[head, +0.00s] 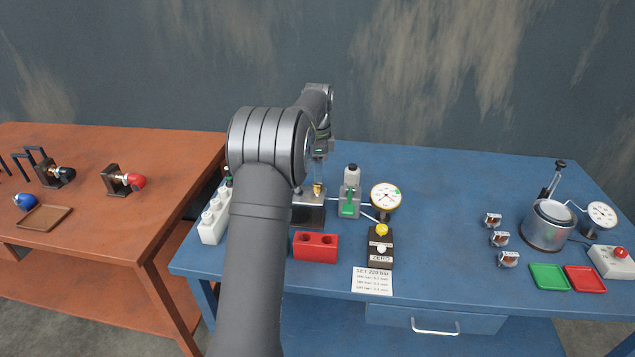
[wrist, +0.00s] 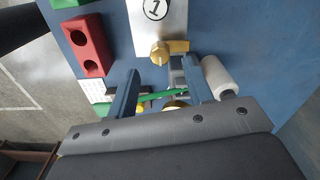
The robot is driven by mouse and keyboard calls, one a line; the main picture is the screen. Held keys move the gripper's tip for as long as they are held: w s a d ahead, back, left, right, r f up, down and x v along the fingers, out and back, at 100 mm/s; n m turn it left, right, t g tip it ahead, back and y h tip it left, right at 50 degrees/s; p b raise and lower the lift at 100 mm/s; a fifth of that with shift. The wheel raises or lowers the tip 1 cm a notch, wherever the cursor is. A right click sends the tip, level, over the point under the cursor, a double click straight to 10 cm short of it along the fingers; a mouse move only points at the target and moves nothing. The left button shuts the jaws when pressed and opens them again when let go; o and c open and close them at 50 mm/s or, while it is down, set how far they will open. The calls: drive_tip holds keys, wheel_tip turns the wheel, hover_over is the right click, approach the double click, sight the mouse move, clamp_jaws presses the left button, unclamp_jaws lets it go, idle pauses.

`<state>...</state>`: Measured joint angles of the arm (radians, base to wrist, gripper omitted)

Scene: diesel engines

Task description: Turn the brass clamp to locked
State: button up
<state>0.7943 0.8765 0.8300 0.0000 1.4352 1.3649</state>
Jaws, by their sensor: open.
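The brass clamp (wrist: 160,53) shows in the wrist view at the edge of a pale plate (wrist: 146,30) marked with a circled 1. A short brass arm of it points to the right. In the head view the clamp (head: 318,188) is a small brass spot above a dark block. My gripper (wrist: 160,70) is open, its two fingers apart on either side below the clamp in the wrist view. Nothing is seen between the fingertips, and I cannot tell whether they touch the clamp. In the head view my gripper (head: 319,172) is partly hidden and sits just above the clamp.
A grey fixture with a green lever (head: 348,206) and a dial gauge (head: 386,196) stand close on the right. A red two-hole block (head: 316,246) lies in front. A white block (head: 213,220) is at left, partly behind my arm.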

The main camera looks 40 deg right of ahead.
sight(318, 185)
wheel_tip(318, 185, down, 5)
drive_tip(key=shift+f, duration=0.1)
idle(0.3)
drive_tip(key=c, duration=1)
